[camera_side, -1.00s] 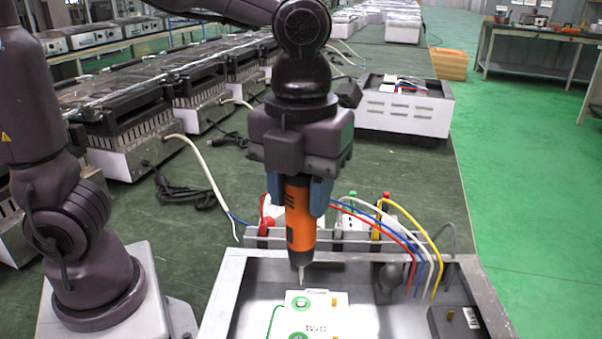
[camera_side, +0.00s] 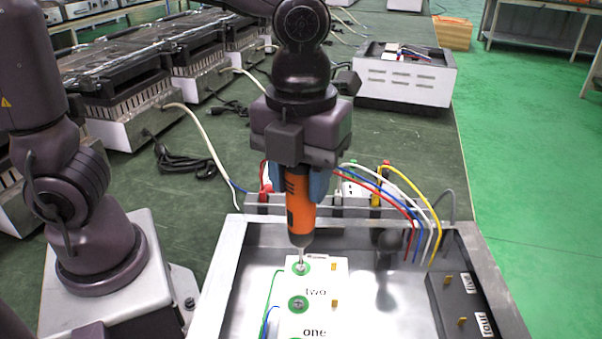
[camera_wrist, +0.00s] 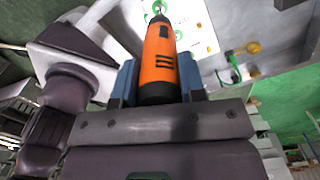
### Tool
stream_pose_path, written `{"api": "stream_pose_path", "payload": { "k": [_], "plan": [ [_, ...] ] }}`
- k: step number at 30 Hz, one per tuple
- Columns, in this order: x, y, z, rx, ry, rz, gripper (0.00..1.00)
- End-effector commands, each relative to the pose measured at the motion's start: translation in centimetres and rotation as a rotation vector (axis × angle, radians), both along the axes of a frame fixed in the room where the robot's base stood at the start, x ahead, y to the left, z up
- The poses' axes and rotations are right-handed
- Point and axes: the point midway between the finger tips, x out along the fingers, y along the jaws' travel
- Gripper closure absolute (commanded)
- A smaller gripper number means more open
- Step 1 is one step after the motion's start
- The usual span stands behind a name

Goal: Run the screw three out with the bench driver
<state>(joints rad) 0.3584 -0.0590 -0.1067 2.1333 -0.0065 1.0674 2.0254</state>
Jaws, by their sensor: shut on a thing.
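My gripper (camera_side: 297,188) is shut on the orange bench driver (camera_side: 298,217), which hangs upright with its bit down. The driver (camera_wrist: 158,60) also shows between the blue fingers of my gripper (camera_wrist: 158,82) in the wrist view. The bit tip meets the green-ringed top screw (camera_side: 301,268) on the white terminal block (camera_side: 338,318); I cannot tell how deep it sits. Below it are the label "two", another green-ringed screw (camera_side: 298,303), and the label "one".
The block lies in a grey metal tray with raised walls (camera_side: 228,285). Red, blue, white and yellow wires (camera_side: 400,205) arch over its back wall.

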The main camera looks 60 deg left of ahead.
Motion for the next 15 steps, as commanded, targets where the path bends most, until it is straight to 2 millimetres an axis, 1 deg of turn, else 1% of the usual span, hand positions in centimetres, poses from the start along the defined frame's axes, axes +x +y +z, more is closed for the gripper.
{"api": "stream_pose_path", "payload": {
  "k": [7,15],
  "plan": [
    [0.04,-0.02,0.04,-0.001,-0.002,0.0,1.0],
    [0.03,-0.01,-0.38,0.0,-0.001,0.0,1.0]
  ]
}}
